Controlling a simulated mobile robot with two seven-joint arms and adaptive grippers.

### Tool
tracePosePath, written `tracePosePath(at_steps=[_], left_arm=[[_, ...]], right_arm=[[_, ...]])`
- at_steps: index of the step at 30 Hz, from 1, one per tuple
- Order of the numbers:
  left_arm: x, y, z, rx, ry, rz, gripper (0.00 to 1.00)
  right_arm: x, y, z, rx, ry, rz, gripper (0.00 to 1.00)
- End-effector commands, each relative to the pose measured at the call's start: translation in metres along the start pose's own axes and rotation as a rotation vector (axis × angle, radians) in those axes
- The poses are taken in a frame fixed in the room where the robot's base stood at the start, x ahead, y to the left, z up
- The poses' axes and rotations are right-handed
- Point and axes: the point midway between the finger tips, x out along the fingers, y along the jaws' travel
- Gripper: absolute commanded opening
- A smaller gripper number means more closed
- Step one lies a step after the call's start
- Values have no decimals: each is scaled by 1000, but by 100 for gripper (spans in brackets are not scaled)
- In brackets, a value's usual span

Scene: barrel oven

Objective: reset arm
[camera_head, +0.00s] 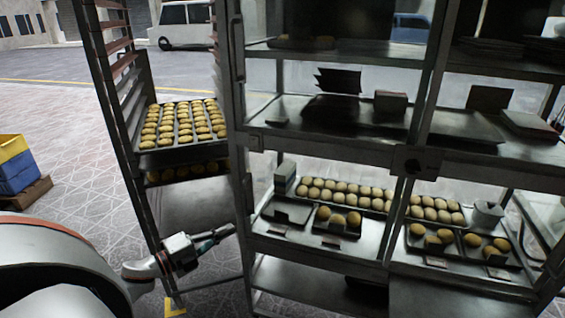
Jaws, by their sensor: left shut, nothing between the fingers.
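My left arm comes in from the lower left. Its left gripper (222,233) is shut and empty, pointing right. It shows in front of the lower part of the tray rack and just left of the display shelf's near post. I cannot tell whether it touches either. My right gripper is not in view.
A rack (109,72) at the left holds trays of buns (183,124). A metal display shelf (320,150) with buns on its lower level fills the right. Yellow and blue crates (14,168) stand at the far left. Paved floor (65,150) is clear between.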

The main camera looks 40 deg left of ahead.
Motion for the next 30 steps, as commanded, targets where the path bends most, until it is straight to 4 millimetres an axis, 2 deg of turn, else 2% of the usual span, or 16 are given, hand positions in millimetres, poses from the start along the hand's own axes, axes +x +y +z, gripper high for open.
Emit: tracePosePath(at_steps=[7, 11, 14, 18, 21, 24, 27, 30], left_arm=[[0, 4, -6, -30, -7, 2, 0], [-2, 31, -36, -205, -63, 23, 0], [-7, 69, -82, -455, -146, 75, 0], [-23, 122, -161, -807, -261, 190, 0], [-37, 151, -220, -1018, -327, 286, 0], [-50, 170, -272, -1182, -376, 376, 0], [-61, 179, -312, -1294, -408, 447, 0], [-68, 184, -336, -1359, -426, 492, 0]], right_arm=[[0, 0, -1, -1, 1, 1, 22], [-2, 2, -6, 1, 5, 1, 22], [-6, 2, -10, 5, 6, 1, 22], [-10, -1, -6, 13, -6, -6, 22], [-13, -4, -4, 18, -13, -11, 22], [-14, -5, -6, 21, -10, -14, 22], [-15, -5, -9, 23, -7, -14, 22], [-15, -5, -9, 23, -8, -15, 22]])
